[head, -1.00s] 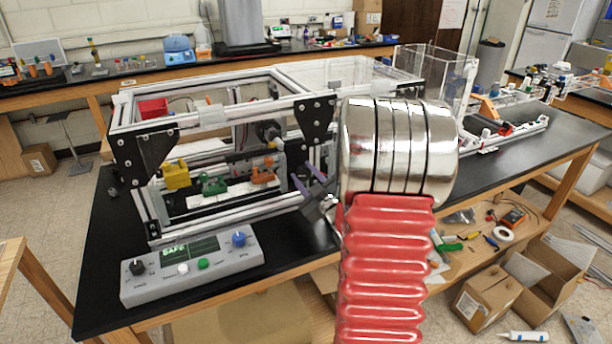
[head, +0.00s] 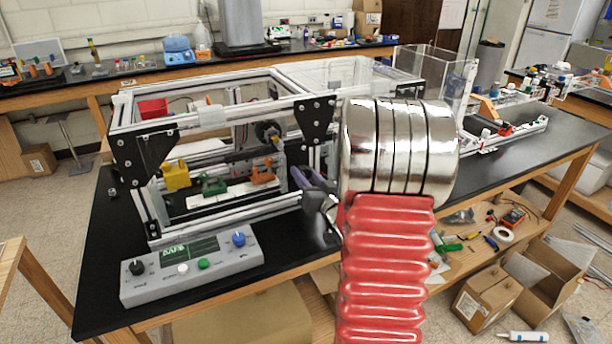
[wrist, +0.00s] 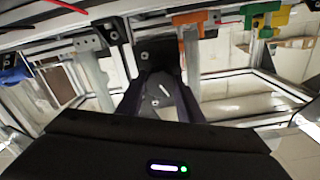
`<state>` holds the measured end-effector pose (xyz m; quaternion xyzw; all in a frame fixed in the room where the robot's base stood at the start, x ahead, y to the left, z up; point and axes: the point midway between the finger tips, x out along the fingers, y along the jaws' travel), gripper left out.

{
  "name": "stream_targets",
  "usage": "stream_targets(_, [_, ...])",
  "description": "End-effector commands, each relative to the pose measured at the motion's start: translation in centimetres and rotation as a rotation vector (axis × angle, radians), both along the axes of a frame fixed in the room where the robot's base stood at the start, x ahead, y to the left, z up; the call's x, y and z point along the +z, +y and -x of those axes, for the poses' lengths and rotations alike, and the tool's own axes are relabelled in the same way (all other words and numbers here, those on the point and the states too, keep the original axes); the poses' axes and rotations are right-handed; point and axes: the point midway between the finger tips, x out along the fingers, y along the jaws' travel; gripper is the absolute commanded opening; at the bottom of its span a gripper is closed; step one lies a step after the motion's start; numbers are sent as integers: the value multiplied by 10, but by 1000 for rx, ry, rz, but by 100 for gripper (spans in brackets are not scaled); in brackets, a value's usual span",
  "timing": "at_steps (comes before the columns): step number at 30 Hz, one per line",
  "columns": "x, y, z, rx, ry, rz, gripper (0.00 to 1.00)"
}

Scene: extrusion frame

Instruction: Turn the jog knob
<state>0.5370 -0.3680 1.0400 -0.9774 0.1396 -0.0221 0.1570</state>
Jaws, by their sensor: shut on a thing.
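A grey control box (head: 215,268) lies on the black bench top at the front left. It carries a black knob (head: 137,267) on the left and a blue knob (head: 239,239) on the right. White and green buttons sit between them; the labels are too small to read, so I cannot tell which knob is the jog knob. My gripper (head: 310,178) is right of the box, by the frame's near right corner, apart from both knobs. In the wrist view, its dark purple fingers (wrist: 160,75) close on a black piece (wrist: 160,54), partly hidden.
The aluminium extrusion frame (head: 215,120) stands behind the box. Inside it are yellow (head: 176,176), green (head: 213,185) and orange (head: 262,173) pieces. My red and chrome arm hides part of the bench at right. Bare bench lies left of the box.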

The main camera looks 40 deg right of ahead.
Motion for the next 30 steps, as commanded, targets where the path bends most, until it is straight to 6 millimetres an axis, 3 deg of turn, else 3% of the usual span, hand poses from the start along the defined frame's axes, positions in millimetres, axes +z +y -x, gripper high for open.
stream_targets(15, [-1,-2,1,-2,-110,-379,11])
stream_targets(30, [-1,-4,2,-7,-131,-450,11])
